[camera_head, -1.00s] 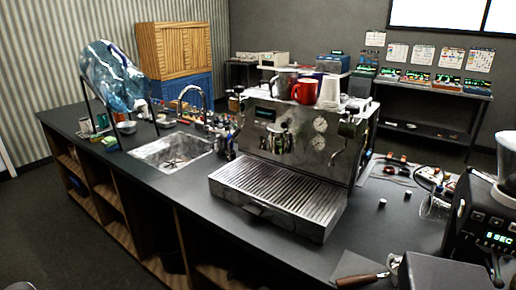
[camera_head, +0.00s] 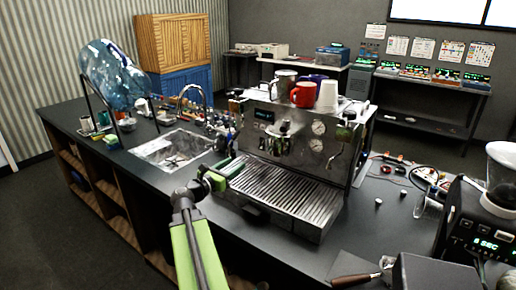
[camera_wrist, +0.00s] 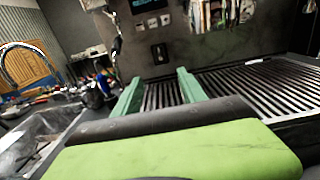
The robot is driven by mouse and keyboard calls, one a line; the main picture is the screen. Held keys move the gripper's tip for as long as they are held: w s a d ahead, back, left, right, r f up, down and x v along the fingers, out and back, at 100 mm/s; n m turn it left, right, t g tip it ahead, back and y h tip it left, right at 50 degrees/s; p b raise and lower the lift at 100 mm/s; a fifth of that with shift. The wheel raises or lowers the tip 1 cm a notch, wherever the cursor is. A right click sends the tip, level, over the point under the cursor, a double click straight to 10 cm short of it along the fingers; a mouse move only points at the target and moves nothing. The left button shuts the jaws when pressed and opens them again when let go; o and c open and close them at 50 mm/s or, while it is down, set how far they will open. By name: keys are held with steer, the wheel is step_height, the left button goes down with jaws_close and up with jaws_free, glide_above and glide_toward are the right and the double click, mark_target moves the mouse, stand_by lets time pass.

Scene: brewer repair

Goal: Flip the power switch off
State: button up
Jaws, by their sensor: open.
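The espresso machine (camera_head: 300,125) stands on the dark counter, its steel front facing me. A small black switch (camera_wrist: 159,53) sits on its front panel in the wrist view, below the display (camera_wrist: 150,5). In the head view it is a small dark mark (camera_head: 262,143), too small to read its position. My gripper (camera_head: 224,172) is at the left end of the drip tray (camera_head: 285,190), with its green fingers pointing toward the machine front. In the wrist view my gripper (camera_wrist: 160,82) is open and empty, its fingers apart, below and short of the switch.
A steel sink (camera_head: 175,150) lies left of the machine. Cups, including a red mug (camera_head: 304,94), stand on the machine's top. A steam wand (camera_wrist: 116,45) hangs left of the switch. A grinder (camera_head: 485,220) and a portafilter (camera_head: 365,276) are at the right.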

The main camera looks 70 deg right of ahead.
mark_target(261, 147)
steer(key=x, duration=1.7)
steer(key=shift+f, duration=0.15)
jaws_close()
